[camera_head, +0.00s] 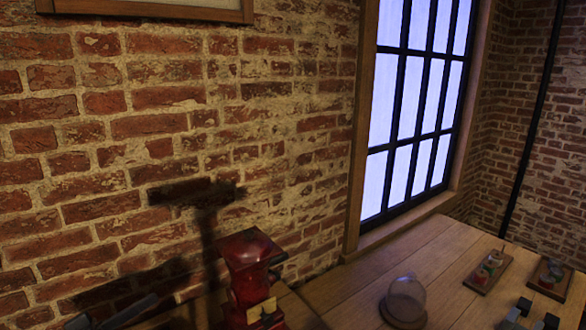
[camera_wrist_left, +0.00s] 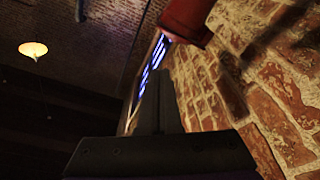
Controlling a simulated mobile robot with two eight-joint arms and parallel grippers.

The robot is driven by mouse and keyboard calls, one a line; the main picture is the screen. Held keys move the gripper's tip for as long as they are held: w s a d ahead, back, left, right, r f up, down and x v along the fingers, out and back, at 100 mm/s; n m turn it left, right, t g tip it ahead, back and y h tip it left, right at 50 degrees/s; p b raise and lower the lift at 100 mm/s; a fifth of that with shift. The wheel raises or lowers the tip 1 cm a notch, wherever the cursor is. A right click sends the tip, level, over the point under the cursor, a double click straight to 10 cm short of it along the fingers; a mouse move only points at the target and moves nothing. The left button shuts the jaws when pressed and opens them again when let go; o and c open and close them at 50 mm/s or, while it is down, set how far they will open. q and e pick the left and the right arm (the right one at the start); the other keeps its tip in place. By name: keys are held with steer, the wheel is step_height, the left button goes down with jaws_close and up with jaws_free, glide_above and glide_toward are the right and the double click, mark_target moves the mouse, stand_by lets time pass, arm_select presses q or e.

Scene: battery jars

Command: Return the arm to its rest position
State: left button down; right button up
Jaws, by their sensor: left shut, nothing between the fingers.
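My left gripper (camera_head: 138,307) shows as dark grey parts at the bottom left of the head view, low in front of the brick wall. It is left of the red stand and apart from it. In the left wrist view, the shut dark fingers (camera_wrist_left: 158,100) rise from the wide dark gripper body, with nothing between them. Most of the left arm is outside the head view. My right gripper cannot be made out in either view.
A red stand (camera_head: 249,262) with a yellow part is right of my left gripper. The wooden table (camera_head: 350,285) holds a glass dome (camera_head: 406,296), two small wooden trays (camera_head: 477,282) (camera_head: 564,285) with small items, and dark blocks (camera_head: 519,311). The brick wall (camera_head: 130,120) is close behind.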

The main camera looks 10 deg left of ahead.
arm_select(q)
steer(key=w+d+f+n+g+y, duration=0.25)
steer(key=d+f+g, duration=0.55)
steer(key=d+f, duration=0.7)
steer(key=s+d+f+m+g+y, duration=0.2)
steer(key=s+d+f+y, duration=0.3)
steer(key=s+f+y, duration=0.3)
steer(key=shift+s+d+f+y, duration=0.25)
steer(key=shift+s+f+y, duration=0.1)
steer(key=shift+s+f, duration=0.25)
